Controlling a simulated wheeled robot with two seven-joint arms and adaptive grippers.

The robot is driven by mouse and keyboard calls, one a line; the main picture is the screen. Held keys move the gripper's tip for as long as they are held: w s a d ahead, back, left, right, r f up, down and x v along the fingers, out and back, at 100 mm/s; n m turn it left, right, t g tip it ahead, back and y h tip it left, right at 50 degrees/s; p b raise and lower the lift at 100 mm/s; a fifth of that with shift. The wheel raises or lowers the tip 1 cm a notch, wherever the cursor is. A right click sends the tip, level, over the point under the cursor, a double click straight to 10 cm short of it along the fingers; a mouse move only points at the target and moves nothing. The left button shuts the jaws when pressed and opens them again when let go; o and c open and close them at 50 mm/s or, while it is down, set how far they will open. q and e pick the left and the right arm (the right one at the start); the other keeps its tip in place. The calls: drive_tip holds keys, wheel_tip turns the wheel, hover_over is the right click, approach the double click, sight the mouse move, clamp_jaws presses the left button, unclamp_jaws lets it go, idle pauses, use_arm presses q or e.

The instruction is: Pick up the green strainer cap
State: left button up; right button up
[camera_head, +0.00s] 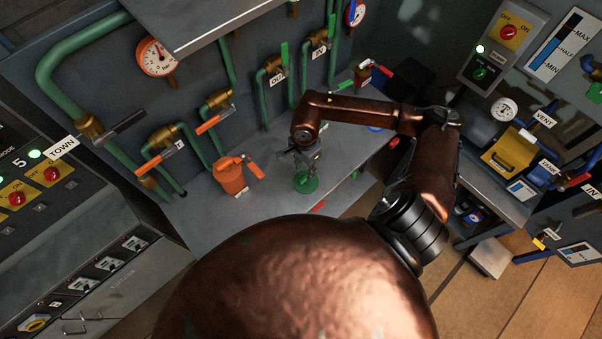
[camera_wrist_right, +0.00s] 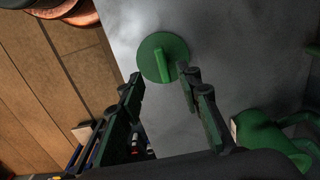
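The green strainer cap (camera_head: 305,182) lies on the grey metal bench. In the right wrist view the cap (camera_wrist_right: 153,52) is a round disc with a raised straight grip bar across it. My right gripper (camera_head: 308,160) is just above the cap in the head view. In the wrist view my right gripper (camera_wrist_right: 161,76) is open, with one finger on each side of the cap's near edge. The grip bar's lower end points between the fingers, and nothing is held. Whether the fingers touch the cap is unclear. My left gripper is not in view.
An orange container (camera_head: 229,176) stands on the bench (camera_head: 265,205) left of the cap. Green pipes with brass valves and orange levers (camera_head: 208,124) line the wall behind. The bench's front edge is close to the cap, with wooden floor (camera_wrist_right: 50,90) beyond it.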

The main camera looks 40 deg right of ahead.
sight(306, 180)
drive_tip(key=f, duration=0.3)
drive_tip(key=shift+s+d+f+p, duration=0.2)
drive_tip(key=shift+d+f+p, duration=0.05)
drive_tip(key=shift+d+p, duration=0.1)
drive_tip(key=f, duration=0.2)
drive_tip(key=shift+w+d+f, duration=0.15)
drive_tip(key=shift+w+f, duration=0.15)
drive_tip(key=shift+w, duration=0.05)
drive_tip(key=shift+f+p, duration=0.3)
drive_tip(key=shift+f, duration=0.3)
drive_tip(key=c, duration=0.7)
clamp_jaws()
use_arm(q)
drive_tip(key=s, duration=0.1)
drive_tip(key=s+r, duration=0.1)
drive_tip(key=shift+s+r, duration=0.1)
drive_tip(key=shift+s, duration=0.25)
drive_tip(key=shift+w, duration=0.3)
